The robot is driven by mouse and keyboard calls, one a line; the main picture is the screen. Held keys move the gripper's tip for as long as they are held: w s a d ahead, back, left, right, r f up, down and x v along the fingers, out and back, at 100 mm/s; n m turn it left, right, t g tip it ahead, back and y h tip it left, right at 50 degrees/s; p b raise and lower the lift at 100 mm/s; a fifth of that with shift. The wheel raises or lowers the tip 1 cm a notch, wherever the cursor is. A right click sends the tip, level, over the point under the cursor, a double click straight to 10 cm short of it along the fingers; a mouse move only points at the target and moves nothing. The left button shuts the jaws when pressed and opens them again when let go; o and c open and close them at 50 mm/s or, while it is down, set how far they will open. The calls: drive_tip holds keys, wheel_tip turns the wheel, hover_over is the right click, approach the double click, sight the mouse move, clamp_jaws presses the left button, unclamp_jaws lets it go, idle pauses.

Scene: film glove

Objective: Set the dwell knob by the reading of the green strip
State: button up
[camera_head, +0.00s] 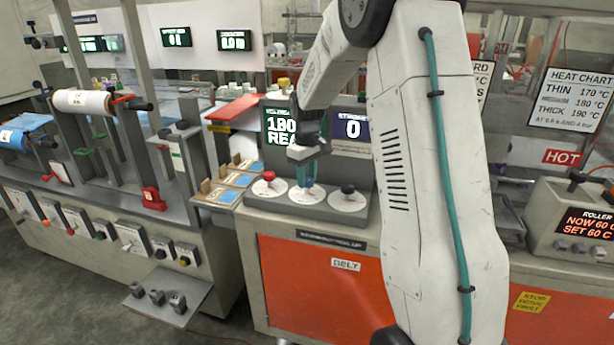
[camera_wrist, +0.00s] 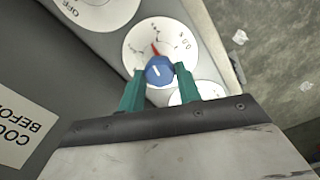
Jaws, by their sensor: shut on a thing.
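My gripper (camera_head: 306,172) reaches down over a grey panel with three white dials at the middle of the head view. Its teal fingers close on the blue knob (camera_head: 309,184) of the middle dial. In the wrist view the blue knob (camera_wrist: 158,71) sits between the two fingertips (camera_wrist: 160,78), with a white line on its top. A red mark (camera_wrist: 154,48) shows on the white dial (camera_wrist: 184,32) around it; the dial's lettering is too small to read. I cannot make out a green strip for certain.
A red knob (camera_head: 268,176) and a black knob (camera_head: 348,189) flank the blue one closely. Blue tiles (camera_head: 235,180) lie left.

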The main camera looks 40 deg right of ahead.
sight(307, 180)
drive_tip(key=n, duration=0.4)
drive_tip(key=shift+r+n, duration=0.1)
drive_tip(key=shift+n, duration=1.9)
drive_tip(key=o, duration=1)
drive_tip(key=shift+c, duration=0.2)
wheel_tip(307, 180, up, 8)
drive_tip(key=shift+f, duration=0.15)
